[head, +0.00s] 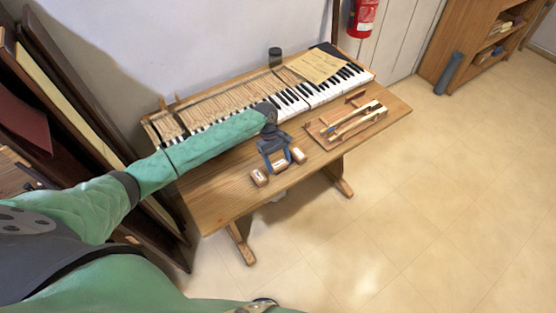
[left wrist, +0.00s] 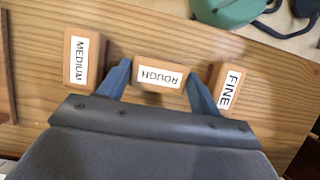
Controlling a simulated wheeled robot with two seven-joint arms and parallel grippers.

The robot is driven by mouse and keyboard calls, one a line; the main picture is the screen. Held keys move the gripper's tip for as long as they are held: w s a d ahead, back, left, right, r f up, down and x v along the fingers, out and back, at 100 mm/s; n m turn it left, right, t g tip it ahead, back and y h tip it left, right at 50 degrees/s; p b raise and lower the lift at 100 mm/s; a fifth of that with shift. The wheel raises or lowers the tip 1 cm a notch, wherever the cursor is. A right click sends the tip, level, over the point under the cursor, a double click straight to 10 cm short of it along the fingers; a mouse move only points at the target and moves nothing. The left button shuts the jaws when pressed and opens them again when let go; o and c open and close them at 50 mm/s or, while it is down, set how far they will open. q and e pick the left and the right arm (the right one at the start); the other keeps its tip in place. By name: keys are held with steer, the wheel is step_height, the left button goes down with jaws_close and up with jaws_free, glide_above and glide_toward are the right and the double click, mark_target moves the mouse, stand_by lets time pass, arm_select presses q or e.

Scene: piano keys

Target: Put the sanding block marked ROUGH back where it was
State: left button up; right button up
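The ROUGH sanding block (left wrist: 160,75) is a brown block with a white label, between MEDIUM and FINE. Its label reads upside down in the left wrist view. My left gripper (left wrist: 159,72) has one blue finger at each end of it, and both fingertips appear to touch it. The block looks at or near table height; any gap beneath is hidden. The MEDIUM block (left wrist: 82,60) and FINE block (left wrist: 226,88) stand at either side, turned crosswise to it. In the head view my left gripper (head: 274,158) is over the table's front part. My right gripper is not visible.
The wooden table (head: 222,196) carries a piano keyboard (head: 300,100) along its back, with a paper sheet (head: 316,66) on it. A tool tray (head: 346,124) lies right of the blocks. A dark jar (head: 275,56) stands behind. The table's front edge is close to the blocks.

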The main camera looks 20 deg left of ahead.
arm_select(q)
steer(key=o, duration=0.3)
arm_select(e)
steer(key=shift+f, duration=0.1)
arm_select(q)
steer(key=shift+w+a+r, duration=0.1)
steer(key=shift+a+r, duration=0.05)
steer(key=shift+r, duration=0.15)
steer(key=b+v, duration=0.4)
steer(key=v, duration=0.7)
steer(key=shift+r, duration=0.3)
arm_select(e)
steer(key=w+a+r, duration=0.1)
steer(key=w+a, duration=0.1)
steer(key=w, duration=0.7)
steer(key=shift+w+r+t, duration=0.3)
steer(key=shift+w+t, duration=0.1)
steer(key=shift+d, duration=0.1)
